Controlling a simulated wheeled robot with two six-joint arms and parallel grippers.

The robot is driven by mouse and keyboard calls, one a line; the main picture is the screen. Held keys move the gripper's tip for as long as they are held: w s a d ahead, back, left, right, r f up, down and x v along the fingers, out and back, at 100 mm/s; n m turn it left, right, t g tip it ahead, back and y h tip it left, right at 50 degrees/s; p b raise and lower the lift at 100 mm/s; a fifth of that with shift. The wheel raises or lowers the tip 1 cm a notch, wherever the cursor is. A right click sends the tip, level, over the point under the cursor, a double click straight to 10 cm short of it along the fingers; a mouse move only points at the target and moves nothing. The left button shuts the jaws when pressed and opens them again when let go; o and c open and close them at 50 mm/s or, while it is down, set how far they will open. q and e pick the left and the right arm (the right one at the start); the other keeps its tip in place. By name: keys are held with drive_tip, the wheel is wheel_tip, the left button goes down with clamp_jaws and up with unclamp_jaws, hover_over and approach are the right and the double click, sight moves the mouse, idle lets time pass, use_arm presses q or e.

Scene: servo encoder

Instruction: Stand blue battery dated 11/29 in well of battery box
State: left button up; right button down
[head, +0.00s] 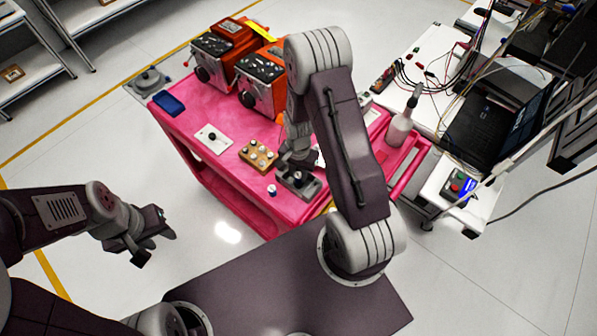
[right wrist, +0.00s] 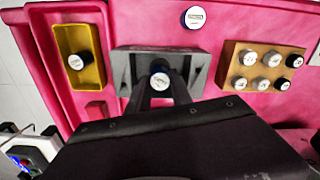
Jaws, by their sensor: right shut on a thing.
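My right gripper (right wrist: 161,92) is shut on a blue battery (right wrist: 160,74) with a pale printed top; its date is too small to read. The battery is upright over the middle of a grey block (right wrist: 198,66), which looks like the battery box. I cannot tell how deep it sits, as the fingers hide its lower part. In the head view, the grey block (head: 312,189) is partly hidden by my right gripper (head: 296,172). My left gripper (head: 153,240) looks open and empty, off the table's left front side.
A wooden rack (head: 258,155) with several batteries and a lone battery (head: 272,190) are on the pink table (head: 185,135). A yellow tray (right wrist: 92,82) holding one battery is beside the block. Orange machines (head: 262,85) and a bottle (head: 399,130) stand farther back.

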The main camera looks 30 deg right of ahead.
drive_tip(key=shift+f+b, duration=0.7)
drive_tip(key=shift+f, duration=0.3)
drive_tip(key=c, duration=1.1)
unclamp_jaws()
drive_tip(key=shift+o, duration=0.2)
drive_tip(key=shift+r, duration=0.1)
drive_tip(key=shift+c, duration=0.5)
wheel_tip(320, 180, up, 8)
drive_tip(key=p, duration=0.7)
drive_tip(key=shift+s+f, duration=0.1)
drive_tip(key=shift+f, duration=0.15)
